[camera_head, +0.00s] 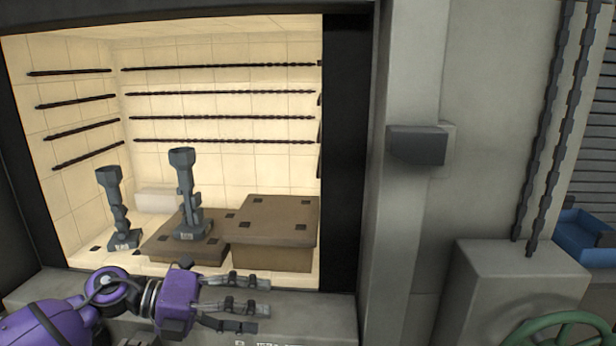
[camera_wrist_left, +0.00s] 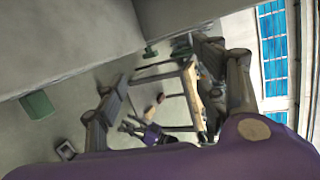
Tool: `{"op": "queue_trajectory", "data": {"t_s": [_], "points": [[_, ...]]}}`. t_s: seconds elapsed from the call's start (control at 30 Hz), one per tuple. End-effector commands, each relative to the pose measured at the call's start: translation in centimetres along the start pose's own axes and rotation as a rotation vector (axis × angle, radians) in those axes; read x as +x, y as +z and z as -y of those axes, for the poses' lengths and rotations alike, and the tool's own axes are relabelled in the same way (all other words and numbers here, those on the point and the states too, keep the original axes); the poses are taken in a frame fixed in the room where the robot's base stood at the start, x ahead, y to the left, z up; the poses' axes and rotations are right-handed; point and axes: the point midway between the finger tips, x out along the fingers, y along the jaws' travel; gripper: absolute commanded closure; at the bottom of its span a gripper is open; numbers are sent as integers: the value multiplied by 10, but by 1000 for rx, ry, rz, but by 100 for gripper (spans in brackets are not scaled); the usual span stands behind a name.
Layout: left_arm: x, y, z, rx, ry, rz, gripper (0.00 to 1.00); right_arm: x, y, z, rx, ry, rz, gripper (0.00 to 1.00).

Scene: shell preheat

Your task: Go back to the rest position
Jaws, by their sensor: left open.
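My left gripper (camera_head: 262,304) is in front of the furnace opening, low in the head view, its fingers pointing right. It is open, with nothing visible between the fingers. Its spread fingers also frame the left wrist view (camera_wrist_left: 165,90), with floor and distant items beyond them. My purple left arm comes in from the lower left. My right gripper is not in view.
The lit furnace chamber (camera_head: 222,50) holds two grey upright parts, one on the floor (camera_head: 112,205) and one on a low brown block (camera_head: 160,247). A taller brown block (camera_head: 290,208) stands right. A green handwheel (camera_head: 545,322) and blue bin (camera_head: 585,235) are at right.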

Motion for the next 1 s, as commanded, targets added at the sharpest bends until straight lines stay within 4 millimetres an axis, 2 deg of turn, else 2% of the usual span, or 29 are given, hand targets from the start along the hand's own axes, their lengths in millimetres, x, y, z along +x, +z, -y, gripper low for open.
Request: {"op": "queue_trajectory", "data": {"t_s": [0.03, 0.07, 0.17, 0.27, 0.37, 0.4, 0.47, 0.5, 0.57, 0.6, 0.7, 0.8, 0.9, 0.93, 1.0], "points": [[15, -13, -9, -116, -127, 62, 35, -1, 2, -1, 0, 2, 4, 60], [20, -16, -13, -184, -194, 108, 35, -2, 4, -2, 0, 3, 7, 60], [25, -23, -36, -428, -389, 287, 35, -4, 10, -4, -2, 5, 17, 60], [17, -33, -80, -701, -531, 498, 35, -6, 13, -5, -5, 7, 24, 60], [2, -57, -142, -997, -620, 729, 35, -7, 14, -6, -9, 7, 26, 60], [-4, -71, -169, -1111, -640, 817, 35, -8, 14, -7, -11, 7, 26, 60], [-12, -96, -206, -1269, -655, 935, 35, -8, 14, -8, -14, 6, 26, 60], [-16, -116, -229, -1369, -657, 1009, 35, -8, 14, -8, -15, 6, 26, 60], [-21, -149, -262, -1514, -653, 1111, 35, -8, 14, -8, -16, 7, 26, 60], [-23, -172, -280, -1607, -646, 1173, 35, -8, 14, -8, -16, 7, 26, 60], [-24, -232, -318, -1819, -617, 1306, 35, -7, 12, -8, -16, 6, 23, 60], [-22, -283, -341, -1988, -584, 1401, 35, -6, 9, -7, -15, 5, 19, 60], [-19, -320, -353, -2104, -556, 1460, 35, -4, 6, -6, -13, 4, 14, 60], [-18, -328, -355, -2129, -551, 1471, 35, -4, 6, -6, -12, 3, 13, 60], [-18, -330, -355, -2136, -549, 1474, 35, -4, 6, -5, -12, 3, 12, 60]]}}
